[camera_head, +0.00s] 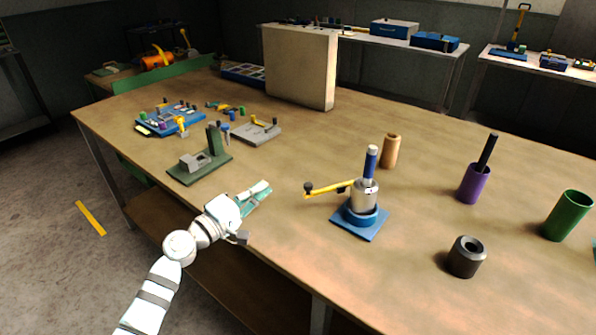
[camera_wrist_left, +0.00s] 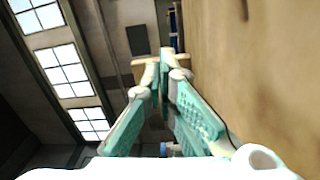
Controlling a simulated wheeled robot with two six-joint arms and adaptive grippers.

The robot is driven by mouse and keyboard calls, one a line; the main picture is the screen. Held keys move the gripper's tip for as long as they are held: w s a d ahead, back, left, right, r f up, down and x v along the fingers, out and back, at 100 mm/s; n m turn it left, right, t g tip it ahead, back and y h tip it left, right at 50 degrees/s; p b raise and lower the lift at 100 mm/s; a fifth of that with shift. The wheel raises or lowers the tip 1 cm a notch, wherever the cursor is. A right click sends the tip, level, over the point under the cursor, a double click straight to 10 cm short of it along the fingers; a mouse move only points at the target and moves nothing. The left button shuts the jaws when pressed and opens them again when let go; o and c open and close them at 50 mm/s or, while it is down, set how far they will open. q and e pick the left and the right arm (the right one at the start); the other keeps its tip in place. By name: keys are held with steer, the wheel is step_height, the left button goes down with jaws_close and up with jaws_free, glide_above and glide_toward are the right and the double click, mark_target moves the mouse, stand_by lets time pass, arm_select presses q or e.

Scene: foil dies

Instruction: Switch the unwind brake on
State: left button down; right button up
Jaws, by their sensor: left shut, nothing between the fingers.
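A device with a square blue base (camera_head: 361,217), a metal cylinder, a blue-topped post and a yellow lever (camera_head: 333,188) stands near the table's front edge. The lever points left and ends in a black knob. No label shows, so I cannot tell for certain that this is the unwind brake. My left gripper (camera_head: 262,189) is at the front edge, left of the black knob and apart from it. Its teal fingers are shut and empty; they also show in the left wrist view (camera_wrist_left: 166,58). My right gripper is in neither view.
A green-and-grey fixture (camera_head: 200,162), a grey plate (camera_head: 257,132) and a blue board (camera_head: 170,121) lie left. A tan cylinder (camera_head: 390,151), purple cup (camera_head: 473,184), dark ring (camera_head: 466,257) and green tube (camera_head: 567,215) stand right. A beige panel (camera_head: 301,66) stands behind. The table's middle is clear.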

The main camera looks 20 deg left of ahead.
arm_select(q)
steer(key=w+d+p, duration=0.1)
steer(key=w+d, duration=0.4)
steer(key=d, duration=0.2)
steer(key=shift+w+r, duration=0.2)
steer(key=shift+r, duration=0.05)
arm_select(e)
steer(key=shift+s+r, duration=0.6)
arm_select(q)
steer(key=shift+a, duration=0.1)
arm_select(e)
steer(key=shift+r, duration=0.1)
